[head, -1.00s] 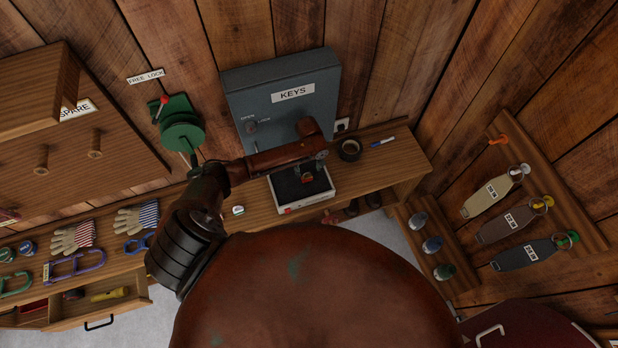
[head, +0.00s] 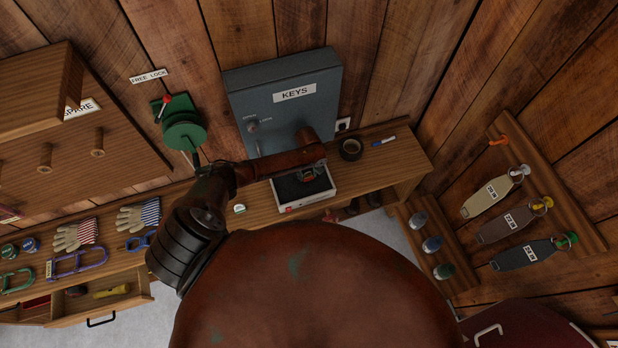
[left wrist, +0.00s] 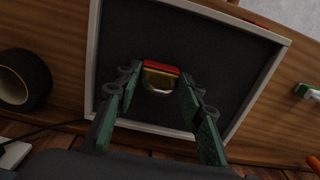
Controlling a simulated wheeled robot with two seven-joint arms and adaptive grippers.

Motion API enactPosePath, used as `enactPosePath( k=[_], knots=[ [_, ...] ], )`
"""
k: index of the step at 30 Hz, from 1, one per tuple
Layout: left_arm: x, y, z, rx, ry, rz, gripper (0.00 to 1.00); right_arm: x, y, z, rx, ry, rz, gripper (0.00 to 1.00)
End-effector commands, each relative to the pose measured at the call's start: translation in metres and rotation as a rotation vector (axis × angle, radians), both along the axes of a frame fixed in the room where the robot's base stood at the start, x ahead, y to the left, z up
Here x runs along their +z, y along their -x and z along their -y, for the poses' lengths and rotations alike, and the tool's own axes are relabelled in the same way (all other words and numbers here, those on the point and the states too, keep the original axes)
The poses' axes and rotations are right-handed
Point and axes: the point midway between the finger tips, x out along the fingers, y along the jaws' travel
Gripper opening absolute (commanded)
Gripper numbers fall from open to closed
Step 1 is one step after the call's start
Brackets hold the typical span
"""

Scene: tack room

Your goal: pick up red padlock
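The red padlock (left wrist: 161,68) has a red top edge, a brass-coloured body and a silver shackle. It lies on the dark floor of a white-rimmed tray (head: 308,201) on the wooden shelf. My left gripper (left wrist: 160,80) points down over the tray, with its green fingers apart on either side of the padlock. A gap shows between the padlock and each finger, and I cannot tell the exact height of the tips. In the head view my left gripper (head: 309,172) covers most of the padlock. My right gripper is not in view.
A grey KEYS cabinet (head: 285,100) stands behind the tray. A dark tape roll (head: 350,149) and a blue marker (head: 384,141) lie to the right. A green reel (head: 184,132) is near my left arm. Gloves and carabiners lie left; the shelf right of the marker is clear.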

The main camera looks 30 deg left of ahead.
Motion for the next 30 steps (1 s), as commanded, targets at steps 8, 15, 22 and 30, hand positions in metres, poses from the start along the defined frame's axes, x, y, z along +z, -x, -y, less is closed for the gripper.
enactPosePath(
  k=[8,15,22,30],
  knots=[
    [0.000,0.000,0.000,0.000,0.000,0.000,0.15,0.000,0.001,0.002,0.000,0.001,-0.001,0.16],
    [0.000,-0.001,0.000,0.000,0.001,0.001,0.03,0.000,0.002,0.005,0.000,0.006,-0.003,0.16],
    [0.003,-0.001,0.000,0.000,0.001,0.001,0.03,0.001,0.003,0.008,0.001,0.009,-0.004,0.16],
    [0.033,-0.001,0.000,-0.001,0.002,0.004,0.03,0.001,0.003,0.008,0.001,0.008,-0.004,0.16]
  ],
)
